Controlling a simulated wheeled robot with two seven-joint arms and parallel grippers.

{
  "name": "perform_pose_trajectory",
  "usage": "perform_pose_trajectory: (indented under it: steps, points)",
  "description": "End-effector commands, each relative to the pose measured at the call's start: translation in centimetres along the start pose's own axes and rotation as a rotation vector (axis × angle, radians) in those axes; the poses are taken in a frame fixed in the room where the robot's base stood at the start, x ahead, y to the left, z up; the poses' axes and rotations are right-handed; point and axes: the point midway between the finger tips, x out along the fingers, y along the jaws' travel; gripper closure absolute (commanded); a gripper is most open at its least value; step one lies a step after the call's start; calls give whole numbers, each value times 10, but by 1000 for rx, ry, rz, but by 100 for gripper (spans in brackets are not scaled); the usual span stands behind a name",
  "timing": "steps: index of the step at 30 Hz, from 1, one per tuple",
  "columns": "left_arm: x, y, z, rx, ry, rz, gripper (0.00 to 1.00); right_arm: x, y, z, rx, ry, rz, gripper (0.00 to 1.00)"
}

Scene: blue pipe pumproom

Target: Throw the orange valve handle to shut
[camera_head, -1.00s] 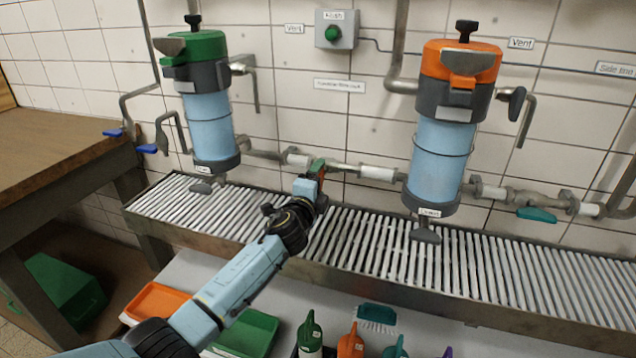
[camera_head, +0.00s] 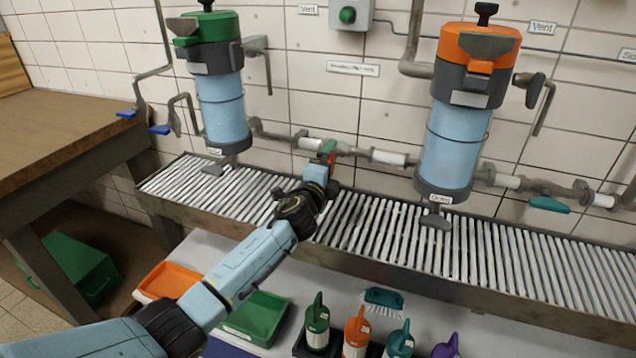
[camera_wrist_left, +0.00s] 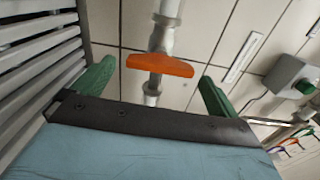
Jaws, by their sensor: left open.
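The orange valve handle (camera_wrist_left: 160,65) sits on a grey pipe (camera_wrist_left: 163,38) in the left wrist view. It lies crosswise to the pipe there, slightly tilted. My left gripper (camera_wrist_left: 158,74) is open, with one green finger on each side of the handle and the handle between and just beyond the tips. I see no contact. In the head view my left gripper (camera_head: 326,152) is at the low pipe (camera_head: 345,150) along the wall, between the two filters. It mostly hides the handle there. My right gripper is not in view.
A green-topped filter (camera_head: 222,105) and an orange-topped filter (camera_head: 455,140) flank the gripper. A slatted drain grate (camera_head: 385,225) runs below the pipe. A grey box with a green button (camera_head: 347,15) is above. Bottles, a brush (camera_head: 383,300) and trays (camera_head: 255,318) lie lower in front.

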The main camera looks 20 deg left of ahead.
Motion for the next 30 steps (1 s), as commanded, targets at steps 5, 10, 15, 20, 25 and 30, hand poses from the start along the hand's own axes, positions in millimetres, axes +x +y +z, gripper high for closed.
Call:
perform_pose_trajectory:
  steps: [5, 10, 15, 20, 25, 30]
  points:
    - [-23, -1, 0, 0, 0, 2, 2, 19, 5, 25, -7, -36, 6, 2]
    - [-52, -1, 0, 0, 0, 4, 2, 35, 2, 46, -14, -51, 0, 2]
    - [-87, 0, 0, 1, 0, 5, 2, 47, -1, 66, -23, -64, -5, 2]
    - [-111, 0, 0, 2, 0, 3, 2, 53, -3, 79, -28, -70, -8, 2]
    - [-125, 0, 0, 2, 0, 2, 2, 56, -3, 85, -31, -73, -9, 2]
    - [-128, 1, 0, 3, -1, 2, 2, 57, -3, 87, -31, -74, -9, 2]
